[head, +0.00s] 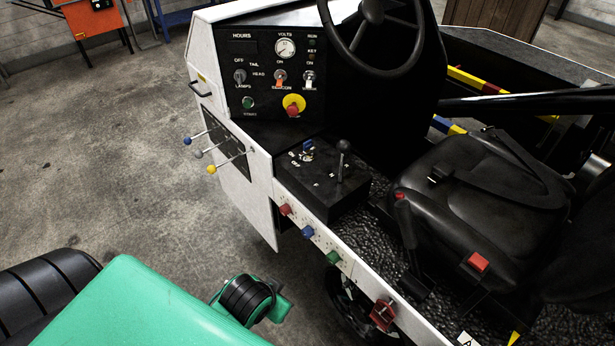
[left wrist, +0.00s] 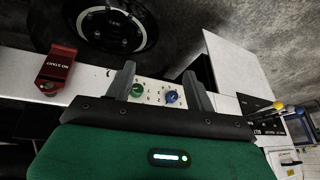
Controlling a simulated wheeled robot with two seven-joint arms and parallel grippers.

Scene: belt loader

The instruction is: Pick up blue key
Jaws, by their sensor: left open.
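A blue key (head: 307,232) sits on the white side panel of the loader, between a red key (head: 285,210) and a green key (head: 333,257). In the left wrist view, the blue key (left wrist: 172,97) and the green key (left wrist: 137,89) both show between the fingers of my left gripper (left wrist: 159,72). The blue key is nearer the right finger. The gripper is open and empty, facing the panel; I cannot tell its exact distance. The red key is not clearly seen there. My right gripper is in neither view.
A red lever block (head: 383,314) stands out from the panel edge; it also shows in the left wrist view (left wrist: 56,72). Three thin levers with coloured tips (head: 212,169) stick out farther up. A wheel (left wrist: 110,28) is below the panel. The concrete floor at left is open.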

